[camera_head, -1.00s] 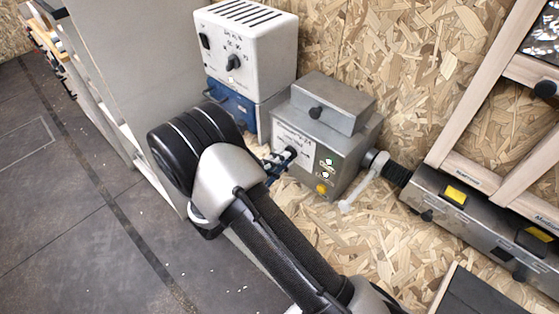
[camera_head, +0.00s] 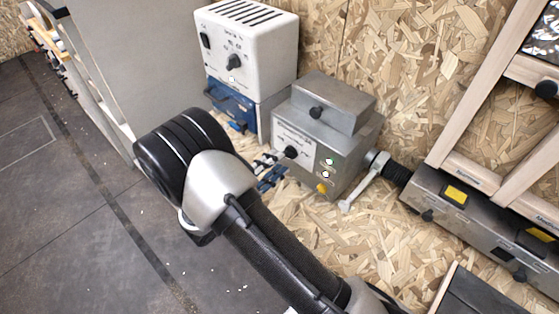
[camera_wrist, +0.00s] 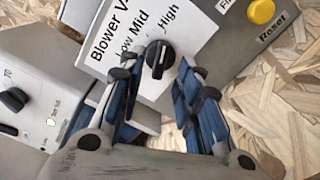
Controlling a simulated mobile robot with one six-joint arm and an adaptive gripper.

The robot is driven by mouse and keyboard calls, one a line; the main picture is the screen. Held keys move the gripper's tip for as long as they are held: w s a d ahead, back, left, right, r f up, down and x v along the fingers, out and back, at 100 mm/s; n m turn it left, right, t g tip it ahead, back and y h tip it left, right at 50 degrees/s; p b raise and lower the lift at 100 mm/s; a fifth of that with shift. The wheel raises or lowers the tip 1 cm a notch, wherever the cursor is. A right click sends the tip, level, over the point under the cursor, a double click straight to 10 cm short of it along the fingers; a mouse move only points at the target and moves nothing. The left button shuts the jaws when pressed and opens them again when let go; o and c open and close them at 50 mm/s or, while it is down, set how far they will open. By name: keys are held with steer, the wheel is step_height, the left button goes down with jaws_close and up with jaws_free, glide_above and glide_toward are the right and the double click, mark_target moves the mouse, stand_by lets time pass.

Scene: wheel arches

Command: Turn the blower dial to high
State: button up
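The blower dial (camera_wrist: 157,58) is a black knob with a white mark, on a white label reading Blower, Low, Mid and High. The upper end of its mark points up in the wrist view, toward the side of Mid and High; I cannot tell exactly which. In the head view the dial (camera_head: 291,152) is on the front of a grey metal box (camera_head: 345,135). My gripper (camera_wrist: 160,77) is open and empty, with its blue-and-grey fingers on either side below the dial. In the head view my gripper (camera_head: 272,165) is left of the dial, apart from it.
A yellow Reset button (camera_wrist: 262,11) is right of the dial. A pale lever (camera_head: 362,186) is right of the grey box. The chipboard below is partly clear.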

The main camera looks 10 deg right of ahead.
steer(key=v, duration=0.9)
steer(key=shift+s+a, duration=0.15)
steer(key=shift+a, duration=0.1)
